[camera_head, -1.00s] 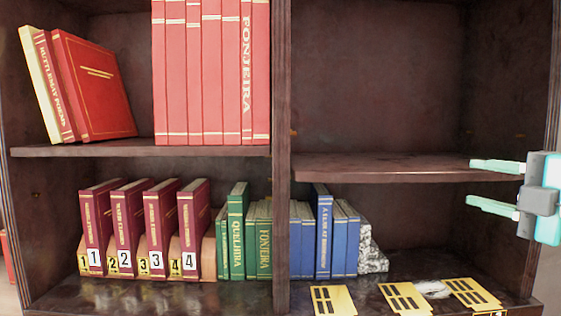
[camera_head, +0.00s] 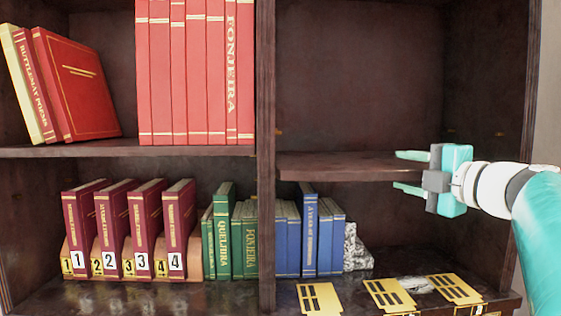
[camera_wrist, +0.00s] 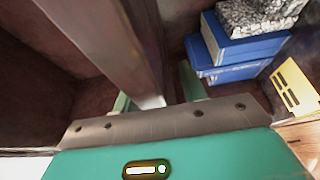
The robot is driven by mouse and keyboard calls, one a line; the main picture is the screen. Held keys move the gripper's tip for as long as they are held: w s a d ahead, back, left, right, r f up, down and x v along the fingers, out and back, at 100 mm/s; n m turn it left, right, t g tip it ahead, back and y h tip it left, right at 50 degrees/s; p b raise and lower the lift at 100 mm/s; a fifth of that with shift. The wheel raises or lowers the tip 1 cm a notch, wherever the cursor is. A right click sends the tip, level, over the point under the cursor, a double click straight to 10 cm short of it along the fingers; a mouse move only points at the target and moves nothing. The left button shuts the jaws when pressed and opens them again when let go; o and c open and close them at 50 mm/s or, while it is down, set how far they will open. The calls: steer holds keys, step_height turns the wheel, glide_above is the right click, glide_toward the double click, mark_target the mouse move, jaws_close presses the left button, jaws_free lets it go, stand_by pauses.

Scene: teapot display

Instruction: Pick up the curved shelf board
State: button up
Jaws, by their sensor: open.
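The curved shelf board (camera_head: 330,165) is a dark brown plank across the right half of the bookcase, level, with its left end at the middle upright. My gripper (camera_head: 397,170) is open at the board's right part, with one pale green finger above the front edge and one below. In the wrist view the board (camera_wrist: 105,40) runs as a brown band down to the gap between the fingers (camera_wrist: 155,95). I cannot tell whether either finger touches it.
Red books (camera_head: 195,70) fill the upper left. Maroon numbered books (camera_head: 128,225), green books (camera_head: 235,235) and blue books (camera_head: 308,235) stand below. A grey stone bookend (camera_head: 356,250) and yellow slotted plates (camera_head: 390,293) sit lower right. The space above the board is empty.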

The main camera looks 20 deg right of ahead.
jaws_close()
stand_by(1.2)
steer(key=shift+r, duration=0.1)
